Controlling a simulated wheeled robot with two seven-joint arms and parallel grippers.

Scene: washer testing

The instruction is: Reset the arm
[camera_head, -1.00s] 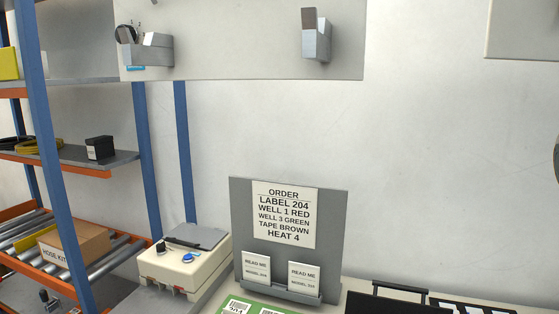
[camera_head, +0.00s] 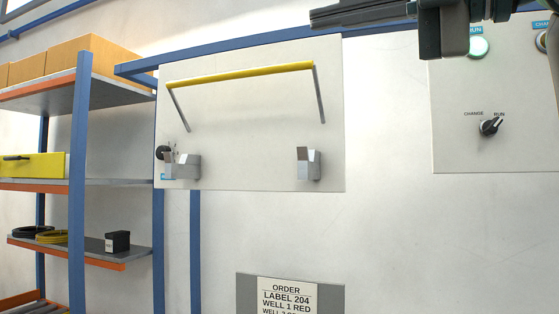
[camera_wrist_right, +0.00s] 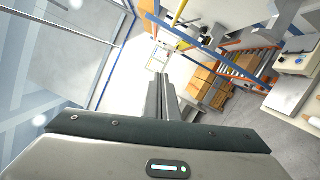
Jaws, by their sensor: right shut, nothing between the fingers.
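My right gripper (camera_head: 318,17) is at the top right of the head view, with its dark fingers pointing left in front of the wall. In the right wrist view the two fingers of this gripper (camera_wrist_right: 162,82) lie together, shut, with nothing between them. My left gripper is in neither view.
A wall board carries a yellow bar (camera_head: 240,75) and two grey brackets. A blue-framed shelf (camera_head: 78,200) stands left. An order sign (camera_head: 287,296) is below.

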